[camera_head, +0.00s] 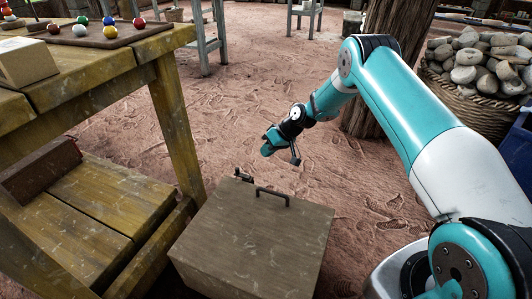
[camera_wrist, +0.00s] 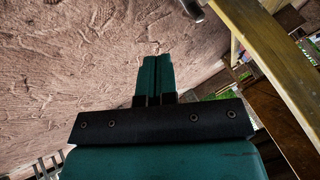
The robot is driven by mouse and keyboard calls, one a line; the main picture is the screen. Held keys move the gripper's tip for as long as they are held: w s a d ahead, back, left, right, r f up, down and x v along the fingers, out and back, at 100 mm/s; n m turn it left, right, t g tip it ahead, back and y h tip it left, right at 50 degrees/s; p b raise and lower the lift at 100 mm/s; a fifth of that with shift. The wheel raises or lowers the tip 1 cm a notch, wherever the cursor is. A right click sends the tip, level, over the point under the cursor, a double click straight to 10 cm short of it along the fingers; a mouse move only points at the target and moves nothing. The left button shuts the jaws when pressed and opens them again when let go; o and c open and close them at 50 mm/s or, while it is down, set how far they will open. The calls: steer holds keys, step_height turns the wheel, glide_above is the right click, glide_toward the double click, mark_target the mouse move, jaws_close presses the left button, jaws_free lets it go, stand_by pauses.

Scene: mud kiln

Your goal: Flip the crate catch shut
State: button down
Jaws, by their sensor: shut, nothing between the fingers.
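The crate (camera_head: 250,245) is a brown wooden box on the ground in the lower middle of the head view. A dark bar handle (camera_head: 272,193) is on its lid. The small dark catch (camera_head: 243,178) sits near the crate's far left edge; its position is too small to read surely. My gripper (camera_head: 267,151) is beyond the crate's far edge, above and right of the catch in the picture, apart from both. In the wrist view its two teal fingers (camera_wrist: 156,75) are together and empty. A dark metal piece (camera_wrist: 193,8) at that view's top edge is cut off and unclear.
A yellowed wooden table (camera_head: 165,110) with a low shelf (camera_head: 100,210) stands left of the crate. It bears a board of coloured balls (camera_head: 80,31) and a pale block (camera_head: 25,62). A tree trunk (camera_head: 395,35) and a stone basket (camera_head: 480,95) are behind. Sandy ground beyond the crate is clear.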

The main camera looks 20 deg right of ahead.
steer(key=w+a+f+b, duration=0.1)
steer(key=a+f+b, duration=0.2)
steer(key=a+f, duration=0.2)
steer(key=shift+w+a+f+b, duration=0.15)
steer(key=shift+a+b, duration=0.25)
steer(key=shift+a, duration=0.8)
